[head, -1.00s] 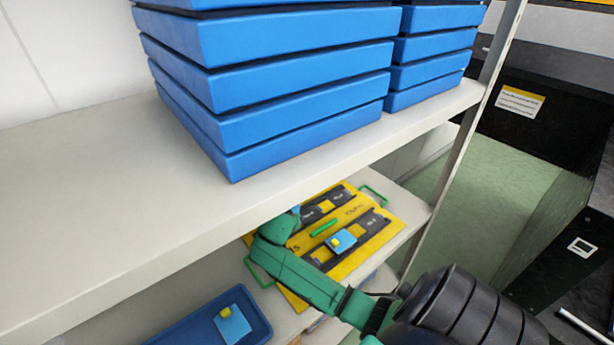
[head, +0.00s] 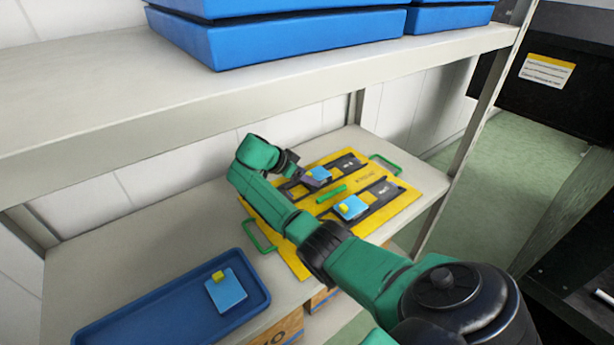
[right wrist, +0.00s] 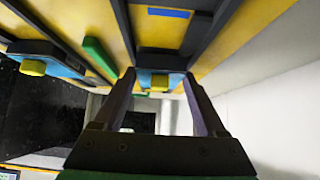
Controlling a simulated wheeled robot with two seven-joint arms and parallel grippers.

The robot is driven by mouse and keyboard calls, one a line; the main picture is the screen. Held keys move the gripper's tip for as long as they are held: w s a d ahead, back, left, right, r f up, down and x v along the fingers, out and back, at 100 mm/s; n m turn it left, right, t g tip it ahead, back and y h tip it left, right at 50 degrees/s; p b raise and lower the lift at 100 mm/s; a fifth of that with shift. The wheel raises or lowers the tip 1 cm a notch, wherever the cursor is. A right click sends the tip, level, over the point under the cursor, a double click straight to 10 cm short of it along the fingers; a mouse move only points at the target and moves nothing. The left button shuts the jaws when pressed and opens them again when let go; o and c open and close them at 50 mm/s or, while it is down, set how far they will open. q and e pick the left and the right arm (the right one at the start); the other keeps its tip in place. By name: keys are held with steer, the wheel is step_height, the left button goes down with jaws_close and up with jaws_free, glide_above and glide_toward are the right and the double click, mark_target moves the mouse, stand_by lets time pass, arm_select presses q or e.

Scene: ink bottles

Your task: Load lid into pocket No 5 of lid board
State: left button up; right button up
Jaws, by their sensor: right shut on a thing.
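The yellow lid board (head: 404,213) lies on the lower shelf, with dark channels and pockets in it. My right gripper (head: 311,181) is at the board's back channel, shut on a light-blue lid (head: 321,173) with a yellow knob. In the right wrist view the gripper's fingers (right wrist: 159,76) stand on either side of this lid (right wrist: 160,62), which is at the dark channel. I cannot tell whether it is fully seated. A second blue lid (head: 350,208) sits in the front channel. Pocket numbers are too small to read surely. My left gripper is not in view.
A blue tray (head: 110,325) at the shelf's left holds another lid (head: 231,293). The board has green handles (head: 386,164) at its ends and a green bar (head: 331,194) in its middle. The upper shelf (head: 250,97), with blue boxes (head: 300,38), overhangs behind. A shelf post (head: 447,170) stands at the right.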

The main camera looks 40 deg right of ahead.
steer(key=shift+f, duration=0.25)
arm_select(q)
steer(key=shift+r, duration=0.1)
arm_select(e)
steer(key=o, duration=1.6)
steer(key=shift+r, duration=0.15)
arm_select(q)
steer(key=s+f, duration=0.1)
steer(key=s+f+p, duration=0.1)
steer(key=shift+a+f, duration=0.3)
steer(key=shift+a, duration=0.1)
arm_select(e)
steer(key=v, duration=1.2)
